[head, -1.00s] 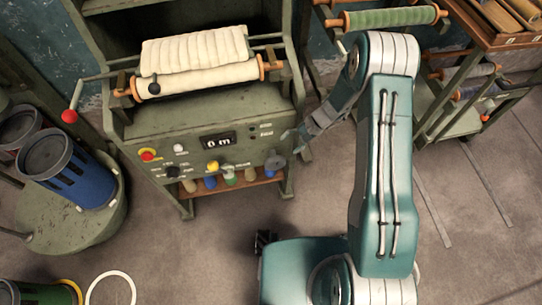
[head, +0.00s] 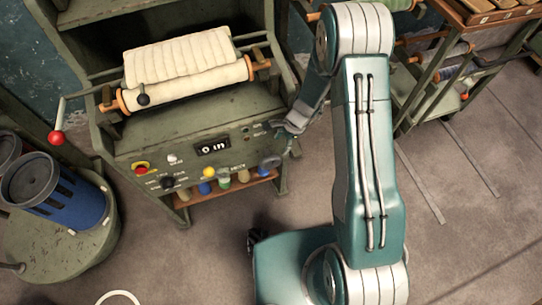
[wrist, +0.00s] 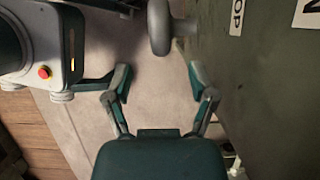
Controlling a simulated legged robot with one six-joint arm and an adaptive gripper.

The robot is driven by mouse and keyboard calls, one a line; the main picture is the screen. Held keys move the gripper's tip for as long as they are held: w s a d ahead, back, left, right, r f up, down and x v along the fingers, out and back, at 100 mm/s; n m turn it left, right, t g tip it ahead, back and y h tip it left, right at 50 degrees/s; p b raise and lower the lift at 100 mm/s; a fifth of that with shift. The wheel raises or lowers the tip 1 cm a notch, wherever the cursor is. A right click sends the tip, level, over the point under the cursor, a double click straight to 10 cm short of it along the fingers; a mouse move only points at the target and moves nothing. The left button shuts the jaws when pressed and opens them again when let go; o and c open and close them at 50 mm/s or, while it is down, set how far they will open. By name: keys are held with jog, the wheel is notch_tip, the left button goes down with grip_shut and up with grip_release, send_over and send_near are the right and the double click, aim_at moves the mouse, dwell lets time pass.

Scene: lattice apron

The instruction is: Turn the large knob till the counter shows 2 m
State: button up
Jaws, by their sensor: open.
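The green machine has a front panel with a counter (head: 213,146) that reads 0 m. A grey round knob (head: 270,162), the largest on the panel, sticks out at its lower right. In the wrist view the knob (wrist: 159,27) shows edge-on, its stem running right to the panel (wrist: 270,80). My gripper (head: 287,128) is by the panel's right end, above the knob in the picture. In the wrist view my gripper (wrist: 158,80) is open and empty, its fingers spread. The knob lies beyond the fingertips, not between them.
A crank with a red ball (head: 57,138) juts out left. Floor before the panel is mostly clear.

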aim_at(273, 156)
jog(key=x, duration=0.8)
jog(key=shift+a+f, duration=0.15)
jog(key=shift+c, duration=0.3)
grip_shut()
